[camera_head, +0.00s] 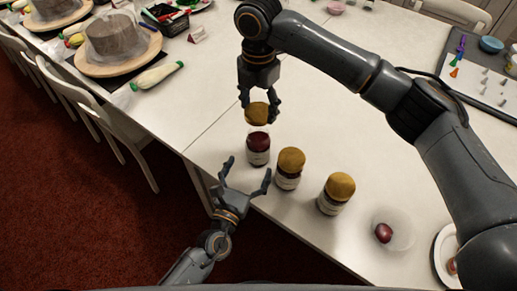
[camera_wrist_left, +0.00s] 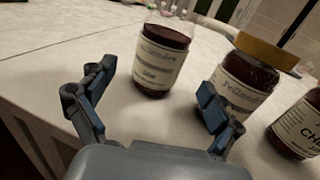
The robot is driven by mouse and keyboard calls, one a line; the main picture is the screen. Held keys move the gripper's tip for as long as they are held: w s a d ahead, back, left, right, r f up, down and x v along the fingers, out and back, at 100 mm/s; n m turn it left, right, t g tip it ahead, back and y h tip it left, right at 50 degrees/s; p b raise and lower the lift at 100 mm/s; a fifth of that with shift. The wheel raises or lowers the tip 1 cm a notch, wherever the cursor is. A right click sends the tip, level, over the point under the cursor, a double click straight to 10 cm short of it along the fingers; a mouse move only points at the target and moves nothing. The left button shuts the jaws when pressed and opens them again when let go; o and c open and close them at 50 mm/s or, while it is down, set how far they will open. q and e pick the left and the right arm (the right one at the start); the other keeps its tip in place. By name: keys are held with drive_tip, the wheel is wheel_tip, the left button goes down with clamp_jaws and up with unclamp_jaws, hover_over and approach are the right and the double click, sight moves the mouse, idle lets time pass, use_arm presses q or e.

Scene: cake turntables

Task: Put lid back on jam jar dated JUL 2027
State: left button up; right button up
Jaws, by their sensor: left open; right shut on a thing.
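A jam jar (camera_head: 258,150) with dark red contents and a clear upper part stands near the table's front edge. It also shows in the left wrist view (camera_wrist_left: 162,62), with a white label; I cannot read a date. My right gripper (camera_head: 259,108) is shut on a gold lid (camera_head: 257,113) right over this jar. Whether lid and rim touch I cannot tell. My left gripper (camera_head: 247,174) is open and empty, its fingers just in front of the jar, not closed around it. The left wrist view shows its open fingers (camera_wrist_left: 150,110) too.
Two gold-lidded jars, a middle one (camera_head: 289,169) and a right one (camera_head: 336,194), stand to the right, the middle one close to my left finger. A clear bowl (camera_head: 401,226) with a red item lies farther right. Cakes on turntables (camera_head: 118,58) stand far left.

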use_arm(q)
drive_tip(key=x, duration=0.7)
drive_tip(key=shift+w+d, duration=0.1)
drive_tip(key=shift+w, duration=0.2)
drive_tip(key=c, duration=1.8)
use_arm(e)
hover_over(259, 128)
drive_tip(key=s, duration=0.2)
drive_tip(key=shift+s+f, duration=0.2)
drive_tip(key=shift+f, duration=2.3)
drive_tip(key=shift+f, duration=0.1)
drive_tip(key=shift+f, duration=0.8)
drive_tip(key=shift+f, duration=0.55)
